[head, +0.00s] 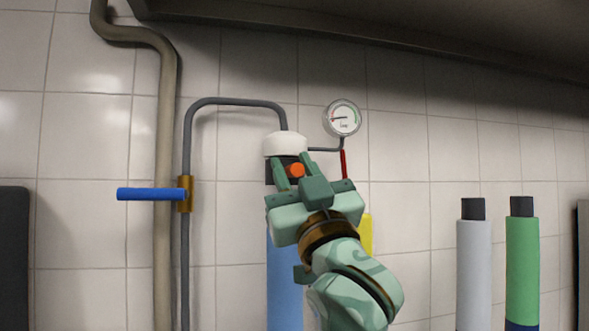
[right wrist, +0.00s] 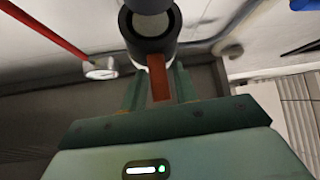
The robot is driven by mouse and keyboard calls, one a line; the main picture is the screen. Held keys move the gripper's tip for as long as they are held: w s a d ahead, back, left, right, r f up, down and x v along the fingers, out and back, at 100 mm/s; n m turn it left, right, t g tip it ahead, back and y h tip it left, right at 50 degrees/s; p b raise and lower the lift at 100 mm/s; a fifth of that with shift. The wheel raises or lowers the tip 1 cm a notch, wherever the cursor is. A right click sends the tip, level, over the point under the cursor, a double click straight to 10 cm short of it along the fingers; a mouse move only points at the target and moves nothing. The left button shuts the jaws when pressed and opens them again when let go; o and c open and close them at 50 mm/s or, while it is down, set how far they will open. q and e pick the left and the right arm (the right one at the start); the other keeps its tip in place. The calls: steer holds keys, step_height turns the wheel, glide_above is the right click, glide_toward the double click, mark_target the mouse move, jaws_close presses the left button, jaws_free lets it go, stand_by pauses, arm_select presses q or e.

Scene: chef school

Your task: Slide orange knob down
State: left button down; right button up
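The orange knob (head: 297,170) shows as a small round spot on a dark panel below the white cap (head: 286,144) of a blue cylinder (head: 284,285). My right gripper (head: 295,162) is in front of it, its fingers apart on either side of the knob. In the right wrist view, an orange-brown bar, apparently the knob (right wrist: 159,80), stands between the two fingers of the gripper (right wrist: 159,88), with a gap on each side. I cannot tell how deep the knob sits between them. My left gripper is not in view.
A pressure gauge (head: 342,118) is right of the cap on a thin pipe. A blue valve handle (head: 150,194) sticks out at left on a grey pipe. A yellow object (head: 365,235) is partly behind my arm. White (head: 473,270) and green (head: 522,265) cylinders stand at right.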

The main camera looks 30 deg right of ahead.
jaws_close()
step_height(320, 180, down, 5)
steer(key=shift+w+f+b, duration=0.1)
steer(key=shift+b, duration=1)
steer(key=shift+o, duration=1.9)
jaws_free()
